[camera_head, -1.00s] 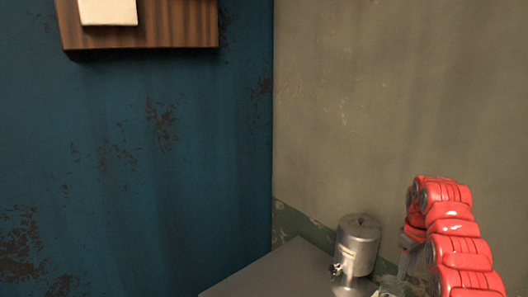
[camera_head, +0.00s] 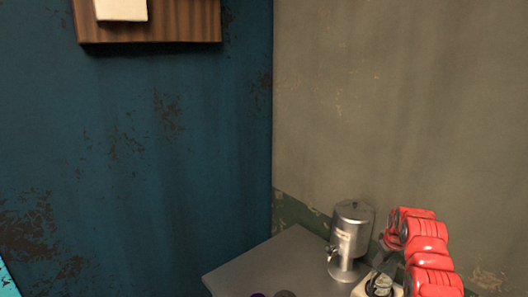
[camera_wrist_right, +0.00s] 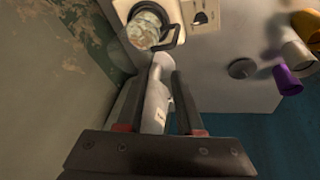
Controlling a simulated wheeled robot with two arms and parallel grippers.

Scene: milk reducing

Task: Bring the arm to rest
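The red right arm (camera_head: 424,255) reaches in from the lower right. My left gripper is not in view.
The grey table (camera_head: 265,265) stands in the corner of two walls. A pale block with a jar (camera_wrist_right: 145,28) and a dark handle is near the fingertips. A grey disc (camera_wrist_right: 242,68), a purple cup (camera_wrist_right: 287,80) and other cups stand further off. A wooden shelf (camera_head: 180,22) hangs high left.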

